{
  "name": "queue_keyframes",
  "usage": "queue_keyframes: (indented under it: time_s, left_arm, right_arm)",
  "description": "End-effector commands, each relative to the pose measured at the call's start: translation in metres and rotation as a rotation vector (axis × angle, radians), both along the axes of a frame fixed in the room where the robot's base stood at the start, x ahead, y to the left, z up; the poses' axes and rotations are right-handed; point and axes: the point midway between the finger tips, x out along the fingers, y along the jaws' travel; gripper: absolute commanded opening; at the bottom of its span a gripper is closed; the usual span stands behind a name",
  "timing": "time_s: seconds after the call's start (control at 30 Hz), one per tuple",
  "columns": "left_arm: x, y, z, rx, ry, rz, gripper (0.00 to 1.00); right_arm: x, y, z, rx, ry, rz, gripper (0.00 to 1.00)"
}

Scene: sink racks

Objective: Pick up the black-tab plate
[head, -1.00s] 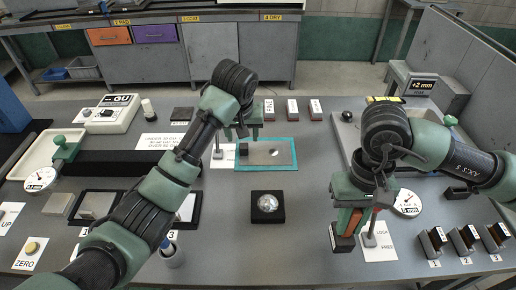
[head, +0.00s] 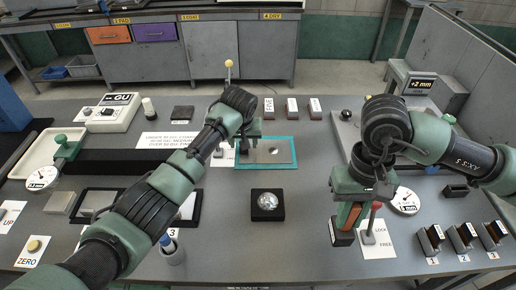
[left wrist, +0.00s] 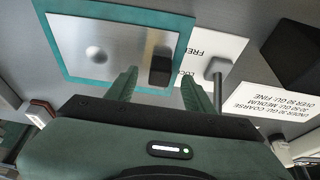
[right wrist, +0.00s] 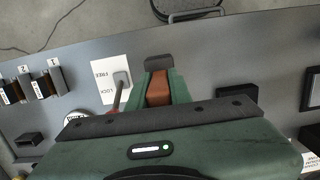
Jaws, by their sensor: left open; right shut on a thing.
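The plate (head: 275,153) lies flat on a teal-edged mat (head: 296,163) in the middle of the bench. It is shiny grey with a dull round spot. In the left wrist view the plate (left wrist: 110,50) shows its black tab (left wrist: 160,70) on the near right edge. My left gripper (left wrist: 160,86) is open, with its fingers either side of the tab in that view; I cannot tell whether they touch it. In the head view the arm partly hides the tab. My right gripper (right wrist: 158,85) is shut on an orange-brown block (right wrist: 158,92) with a dark grey end.
A lever with a FREE/LOCK card (left wrist: 215,68) stands beside the plate. Another lever and card (head: 378,240) stand beside my right gripper. A black stand with a silver dome (head: 267,205) sits in front of the plate. Small blocks (head: 291,108) stand behind it.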

Motion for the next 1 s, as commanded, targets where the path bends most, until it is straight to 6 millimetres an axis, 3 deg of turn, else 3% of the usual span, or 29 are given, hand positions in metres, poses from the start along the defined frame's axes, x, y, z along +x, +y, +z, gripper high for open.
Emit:
queue_keyframes:
  time_s: [0.17,0.43,0.6,0.63,1.0]
  left_arm:
    - [0.006,0.000,-0.016,0.000,0.001,0.000,0.53]
    - [0.007,0.000,-0.018,-0.001,-0.001,0.000,0.53]
    - [0.007,0.000,-0.018,-0.001,-0.001,0.000,0.05]
    - [0.007,0.000,-0.018,-0.001,-0.001,0.000,0.00]
    - [0.007,0.000,-0.016,-0.001,-0.002,0.001,0.00]
  right_arm:
    - [0.000,0.000,0.001,0.000,-0.001,0.000,0.00]
    - [0.000,0.000,0.001,0.000,-0.001,0.000,0.00]
    - [0.000,0.000,0.001,0.000,-0.001,0.000,0.00]
    - [0.000,0.000,0.001,0.000,-0.001,0.000,0.00]
    - [0.000,0.000,0.001,0.000,-0.001,0.000,0.00]
